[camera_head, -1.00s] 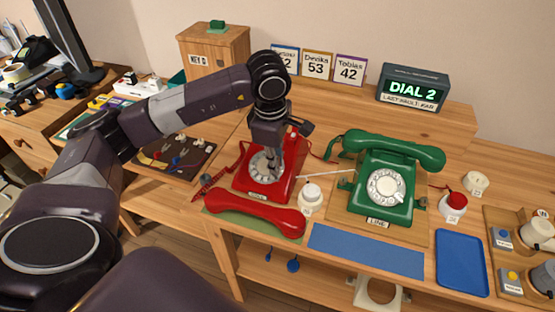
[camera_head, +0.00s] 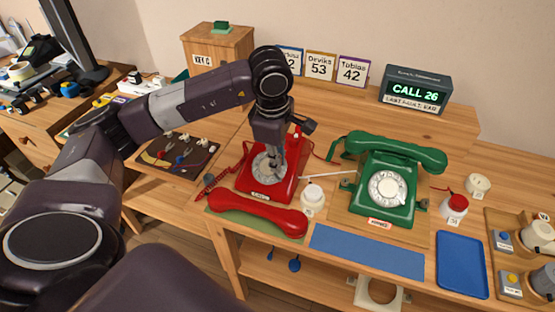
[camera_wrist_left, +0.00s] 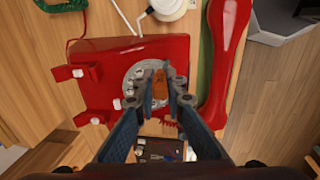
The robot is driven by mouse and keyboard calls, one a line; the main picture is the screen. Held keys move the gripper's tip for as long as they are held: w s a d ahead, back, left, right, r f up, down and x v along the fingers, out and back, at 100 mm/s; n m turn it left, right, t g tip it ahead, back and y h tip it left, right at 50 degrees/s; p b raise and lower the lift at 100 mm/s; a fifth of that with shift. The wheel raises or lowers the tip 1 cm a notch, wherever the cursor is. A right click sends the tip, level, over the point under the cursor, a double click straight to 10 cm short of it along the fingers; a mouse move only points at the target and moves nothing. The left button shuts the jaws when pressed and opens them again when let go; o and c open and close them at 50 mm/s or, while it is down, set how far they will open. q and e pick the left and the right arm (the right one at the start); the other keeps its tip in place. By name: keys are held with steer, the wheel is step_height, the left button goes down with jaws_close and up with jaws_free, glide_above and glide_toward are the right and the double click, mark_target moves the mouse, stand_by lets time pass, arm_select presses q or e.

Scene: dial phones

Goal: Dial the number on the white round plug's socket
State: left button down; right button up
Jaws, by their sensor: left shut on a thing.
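The red dial phone (camera_head: 262,184) stands on the table, with its red handset (camera_head: 257,214) lying off it in front. My left gripper (camera_head: 269,163) reaches down onto its round dial. In the left wrist view the fingers (camera_wrist_left: 165,80) are shut on the dial's orange-brown middle, and the silver dial ring (camera_wrist_left: 133,80) shows beside them. A white round plug (camera_head: 313,192) stands right of the red phone on a labelled base; I cannot read the label surely. The display (camera_head: 415,92) reads "CALL 26". My right gripper is not in view.
A green dial phone (camera_head: 385,187) with its handset on stands to the right. A red plug (camera_head: 457,202) sits on a labelled white base. A blue mat (camera_head: 366,252) and blue tray (camera_head: 462,265) lie in front. Number cards (camera_head: 320,66) stand behind.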

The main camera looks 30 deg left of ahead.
arm_select(q)
step_height(320, 180, up, 6)
steer(key=s+p, duration=0.2)
steer(key=p, duration=0.1)
steer(key=shift+s+d+r+p, duration=0.2)
steer(key=shift+s+d+p, duration=0.15)
steer(key=shift+s, duration=0.05)
